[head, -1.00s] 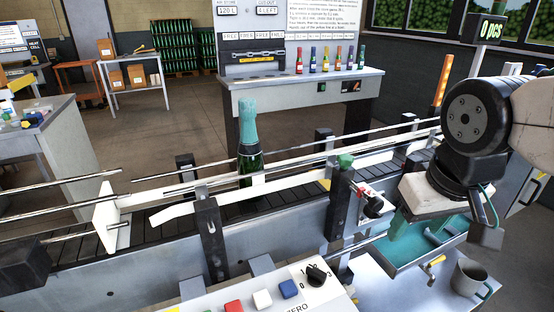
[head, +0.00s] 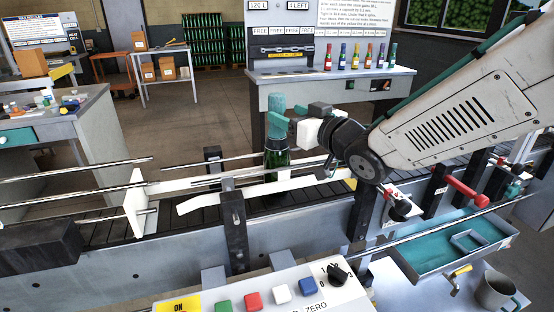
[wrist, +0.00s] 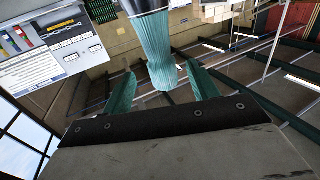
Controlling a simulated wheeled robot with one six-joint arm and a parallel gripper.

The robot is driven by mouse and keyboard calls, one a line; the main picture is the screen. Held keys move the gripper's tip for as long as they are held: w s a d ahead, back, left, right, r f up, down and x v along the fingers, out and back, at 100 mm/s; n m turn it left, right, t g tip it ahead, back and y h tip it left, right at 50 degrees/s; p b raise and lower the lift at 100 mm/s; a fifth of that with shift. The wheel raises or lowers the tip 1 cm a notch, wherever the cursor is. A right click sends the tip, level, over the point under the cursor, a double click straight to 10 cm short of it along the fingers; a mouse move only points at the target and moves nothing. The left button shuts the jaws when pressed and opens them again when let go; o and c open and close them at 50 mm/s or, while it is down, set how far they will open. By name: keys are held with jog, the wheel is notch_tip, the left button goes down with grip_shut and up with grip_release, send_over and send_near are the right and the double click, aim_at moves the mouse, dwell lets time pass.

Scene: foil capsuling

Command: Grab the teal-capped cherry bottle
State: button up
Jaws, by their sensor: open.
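A dark green glass bottle (head: 277,158) with a tall teal foil cap (head: 276,104) stands upright on the conveyor, between the guide rails. Its lower part is behind the near white rail, and I can read no cherry label. My gripper (head: 285,118) is at the height of the cap, reaching in from the right. In the wrist view, the ribbed teal cap (wrist: 160,50) lies ahead of the open gripper (wrist: 162,88), in line with the gap between its teal fingers. I see no finger pressed on it; exact depth is hard to tell.
White and metal guide rails (head: 230,193) run along the conveyor close below my gripper. A control panel (head: 265,295) with coloured buttons is in front. A teal tray (head: 450,243) and a mug (head: 497,291) are at right. Several small coloured bottles (head: 355,56) stand on the back bench.

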aim_at(272, 107)
jog(key=x, duration=0.6)
jog(key=shift+w+a+f, duration=0.15)
jog(key=shift+w+a, duration=0.1)
jog(key=shift+a, duration=0.1)
grip_shut()
dwell(1.1)
